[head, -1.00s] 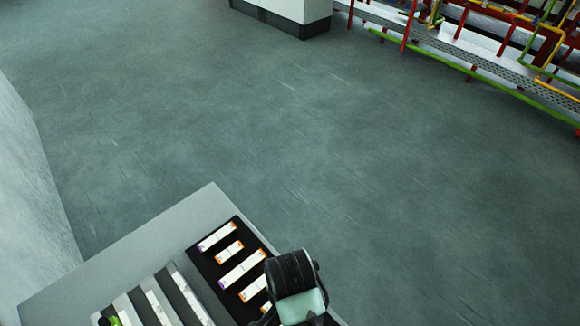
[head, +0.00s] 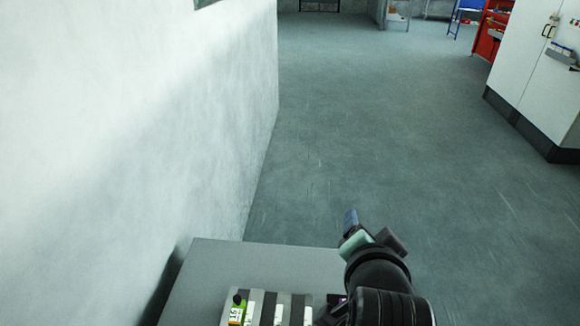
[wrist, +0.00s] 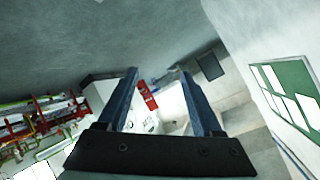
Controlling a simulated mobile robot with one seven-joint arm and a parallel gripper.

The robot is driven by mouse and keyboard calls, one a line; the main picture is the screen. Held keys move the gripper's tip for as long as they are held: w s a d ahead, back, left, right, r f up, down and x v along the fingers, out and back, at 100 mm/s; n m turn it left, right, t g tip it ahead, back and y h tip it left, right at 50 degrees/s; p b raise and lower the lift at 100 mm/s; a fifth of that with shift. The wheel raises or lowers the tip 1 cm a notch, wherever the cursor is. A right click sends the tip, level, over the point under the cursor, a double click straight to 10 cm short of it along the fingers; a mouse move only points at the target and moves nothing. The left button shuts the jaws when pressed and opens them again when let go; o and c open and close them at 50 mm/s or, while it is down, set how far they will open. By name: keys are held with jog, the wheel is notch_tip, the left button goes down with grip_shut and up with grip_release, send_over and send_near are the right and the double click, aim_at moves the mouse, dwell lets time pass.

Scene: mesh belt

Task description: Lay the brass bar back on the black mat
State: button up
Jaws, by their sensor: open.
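My gripper (wrist: 158,82) is open in the wrist view, its two dark blue fingers apart with nothing between them. In the head view its blue fingers (head: 350,222) extend past the far right part of the grey table (head: 262,258), over the floor. I cannot make out the brass bar in either view now. The black mat cannot be told now; my arm covers the part of the table at the bottom of the head view, with only a small dark patch showing beside it.
A striped grey-and-white tray (head: 270,308) sits at the table's front, with a small green-labelled item (head: 237,308) at its left. A pale wall (head: 140,120) runs along the left. Open floor (head: 400,140) lies ahead; a white cabinet (head: 530,70) stands at right.

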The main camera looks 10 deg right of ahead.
jog(key=w+a+r+n+t+y, duration=0.1)
jog(key=a+r+n+t, duration=0.3)
jog(key=r, duration=0.9)
jog(key=a+r+n+t, duration=0.3)
jog(key=a+r+t, duration=0.25)
jog(key=r, duration=0.65)
jog(key=s+a+r+n+t+y, duration=0.1)
jog(key=s+a+r+n+t, duration=0.1)
jog(key=r, duration=0.5)
jog(key=s+a+r+n+t+y, duration=0.2)
jog(key=s+a+r+t, duration=0.2)
jog(key=s+r, duration=0.3)
jog(key=shift+s+a+r+n, duration=0.25)
jog(key=shift+a+r+n, duration=0.05)
jog(key=shift+a+r, duration=0.45)
jog(key=shift+t, duration=0.25)
